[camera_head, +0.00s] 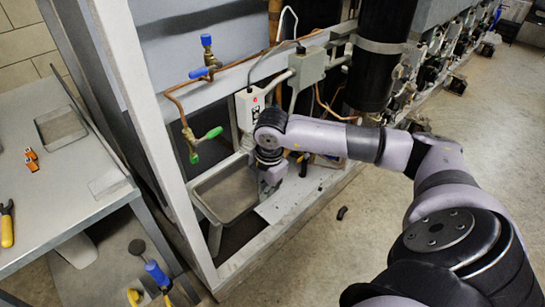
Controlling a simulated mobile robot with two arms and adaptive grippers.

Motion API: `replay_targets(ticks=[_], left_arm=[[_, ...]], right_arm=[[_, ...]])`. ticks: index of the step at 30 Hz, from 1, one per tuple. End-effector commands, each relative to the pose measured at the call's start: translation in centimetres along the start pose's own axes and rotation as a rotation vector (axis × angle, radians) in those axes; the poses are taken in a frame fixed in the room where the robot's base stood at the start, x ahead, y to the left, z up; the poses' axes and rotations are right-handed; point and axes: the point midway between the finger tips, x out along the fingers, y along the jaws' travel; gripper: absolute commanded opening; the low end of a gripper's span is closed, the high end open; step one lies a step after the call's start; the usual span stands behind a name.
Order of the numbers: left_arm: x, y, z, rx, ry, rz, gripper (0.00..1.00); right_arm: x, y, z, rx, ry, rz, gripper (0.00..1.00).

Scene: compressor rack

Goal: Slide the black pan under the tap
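A dark grey rectangular pan (226,194) with a lighter metal rim sits low inside the rack frame; it looks grey rather than black. A copper tap with a green handle (212,133) hangs above and left of the pan's far left part. My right gripper (269,187) points down at the pan's right end, beside or over its rim. Whether it touches the pan cannot be told. Its fingers are small and partly hidden by my wrist, so their opening is unclear. My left gripper is not in view.
A grey upright (146,123) stands left of the pan. A blue-handled valve (206,40) and a grey box (250,107) are above. A black cylinder (380,65) stands behind my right arm. The left bench (95,165) holds another shallow tray (39,126). Floor at right is open.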

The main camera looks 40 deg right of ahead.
Motion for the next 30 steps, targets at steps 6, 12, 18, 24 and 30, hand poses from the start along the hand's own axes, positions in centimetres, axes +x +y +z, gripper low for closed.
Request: replay_targets(ticks=[6,12,18,24,30], left_arm=[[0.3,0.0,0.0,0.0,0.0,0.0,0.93],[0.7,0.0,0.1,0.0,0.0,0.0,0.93],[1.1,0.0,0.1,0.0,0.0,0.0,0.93],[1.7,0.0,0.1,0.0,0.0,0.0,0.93],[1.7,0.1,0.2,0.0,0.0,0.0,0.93]], right_arm=[[0.3,2.3,-0.1,0.0,0.001,0.004,0.0],[0.7,4.2,0.0,0.001,0.0,0.003,0.0],[1.0,5.9,-0.1,0.0,0.0,0.003,0.0],[1.9,5.8,0.0,-0.001,0.0,0.002,0.0],[2.0,5.8,0.0,-0.001,0.0,0.002,0.0]])
